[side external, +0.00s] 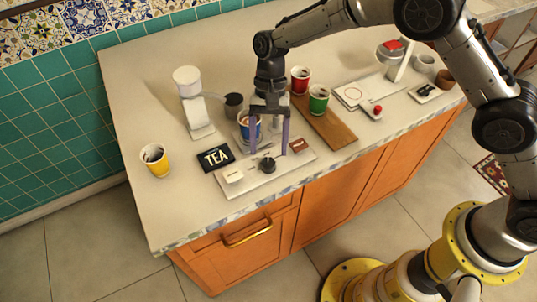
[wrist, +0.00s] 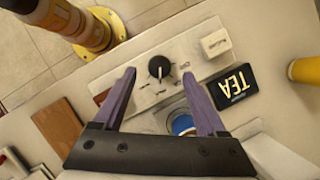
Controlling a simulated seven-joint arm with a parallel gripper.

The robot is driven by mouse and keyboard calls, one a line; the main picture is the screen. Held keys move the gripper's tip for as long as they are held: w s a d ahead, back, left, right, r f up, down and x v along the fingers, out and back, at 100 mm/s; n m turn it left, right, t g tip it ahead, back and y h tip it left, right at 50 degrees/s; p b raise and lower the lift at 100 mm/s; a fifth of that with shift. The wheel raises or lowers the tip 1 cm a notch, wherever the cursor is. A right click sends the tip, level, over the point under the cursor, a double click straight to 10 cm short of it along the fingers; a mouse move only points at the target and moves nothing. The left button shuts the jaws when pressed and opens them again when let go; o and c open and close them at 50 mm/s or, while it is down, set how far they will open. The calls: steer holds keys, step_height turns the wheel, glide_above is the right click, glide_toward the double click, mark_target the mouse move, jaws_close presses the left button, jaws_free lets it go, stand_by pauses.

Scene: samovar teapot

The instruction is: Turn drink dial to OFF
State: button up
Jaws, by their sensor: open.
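The drink dial (side external: 267,165) is a black round knob on a light control panel (side external: 289,168) at the counter's front. In the wrist view the dial (wrist: 159,67) shows a white pointer mark, and the small labels around it are too blurred to read. My gripper (side external: 268,151) points down over the panel, with its purple fingers apart. In the wrist view my gripper (wrist: 159,73) has one fingertip on each side of the dial, with gaps and nothing held. I cannot tell how high the tips are above the panel.
A blue cup (side external: 249,125) stands just behind the panel, close to my fingers. A black TEA sign (side external: 215,157) and a white dispenser (side external: 190,100) are to the left, with a yellow cup (side external: 155,159). Red (side external: 300,79) and green (side external: 318,99) cups stand right.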

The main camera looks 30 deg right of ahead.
mark_target(268, 162)
steer(key=shift+x, duration=1.85)
jaws_close()
